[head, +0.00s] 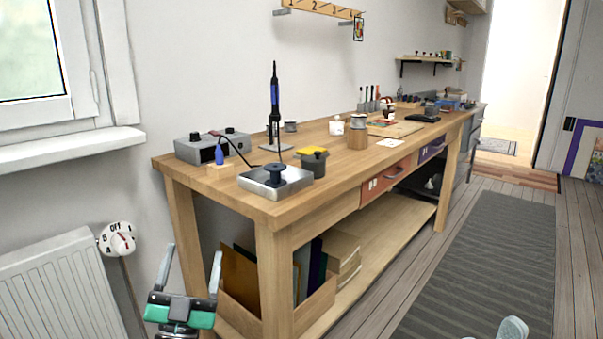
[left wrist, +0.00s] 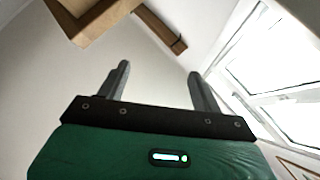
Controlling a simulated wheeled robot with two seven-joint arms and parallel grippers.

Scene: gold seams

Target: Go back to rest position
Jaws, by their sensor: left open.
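My left gripper (head: 188,268) is at the lower left of the head view, in front of the near end of the workbench and beside the radiator. Its two fingers point up and stand apart, with nothing between them. In the left wrist view, the same open fingers (left wrist: 157,85) show against a pale wall. A small rounded grey-white piece (head: 512,328) shows at the bottom right of the head view; I cannot tell whether it is part of my right arm. No fingers of my right gripper show.
The wooden workbench (head: 225,190) runs away to the right, with a grey box (head: 205,148), a metal plate device (head: 274,182) and a dark pot (head: 313,163) near its end. A radiator (head: 58,290) stands left. The striped rug (head: 487,260) is clear.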

